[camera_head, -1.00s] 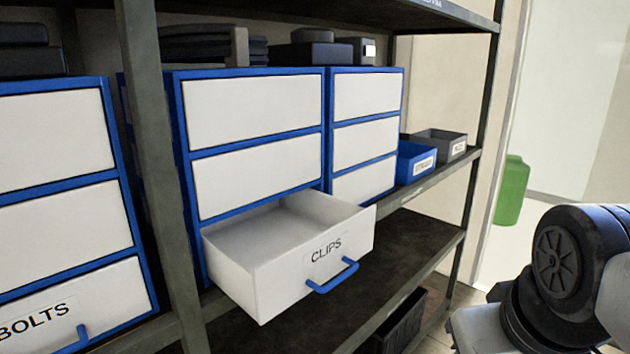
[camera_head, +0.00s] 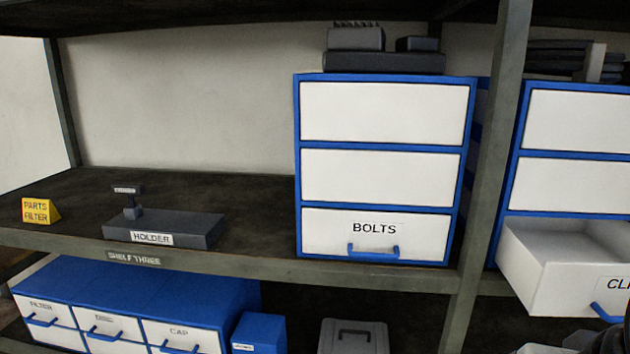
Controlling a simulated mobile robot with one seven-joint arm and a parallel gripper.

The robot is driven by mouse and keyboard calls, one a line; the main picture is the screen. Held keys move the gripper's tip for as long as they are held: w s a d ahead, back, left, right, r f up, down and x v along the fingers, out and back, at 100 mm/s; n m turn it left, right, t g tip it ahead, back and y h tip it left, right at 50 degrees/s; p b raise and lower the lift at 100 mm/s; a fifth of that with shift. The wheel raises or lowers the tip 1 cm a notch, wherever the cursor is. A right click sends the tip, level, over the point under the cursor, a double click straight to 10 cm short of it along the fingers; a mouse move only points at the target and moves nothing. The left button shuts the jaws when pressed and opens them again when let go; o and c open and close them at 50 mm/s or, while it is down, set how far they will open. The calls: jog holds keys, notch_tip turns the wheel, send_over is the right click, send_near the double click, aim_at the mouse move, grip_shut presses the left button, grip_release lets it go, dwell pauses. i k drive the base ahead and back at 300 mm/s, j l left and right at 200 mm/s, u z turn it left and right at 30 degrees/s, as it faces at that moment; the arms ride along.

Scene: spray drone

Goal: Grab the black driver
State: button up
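A small dark T-shaped tool (camera_head: 131,203) stands upright at the left part of a dark grey block labelled HOLDER (camera_head: 190,228), on the shelf at the left. It has a small pale label on top that is too small to read. It may be the black driver, but I cannot be sure. Whether it sits in the holder or behind it is hard to tell. My gripper is not in view; only part of my arm shows at the bottom right corner.
A yellow PARTS FILTER sign (camera_head: 40,211) stands left of the holder. A BOLTS cabinet (camera_head: 378,165) stands to the right, shut. The CLIPS drawer (camera_head: 560,285) sticks out beyond a shelf post (camera_head: 490,180). Blue drawers (camera_head: 180,290) and a grey case (camera_head: 352,337) are below. Shelf space behind the holder is clear.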

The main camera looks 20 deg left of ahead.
aim_at(130, 190)
jog(key=k+j+u, duration=0.1)
jog(key=u, duration=1.8)
jog(key=i+j, duration=0.05)
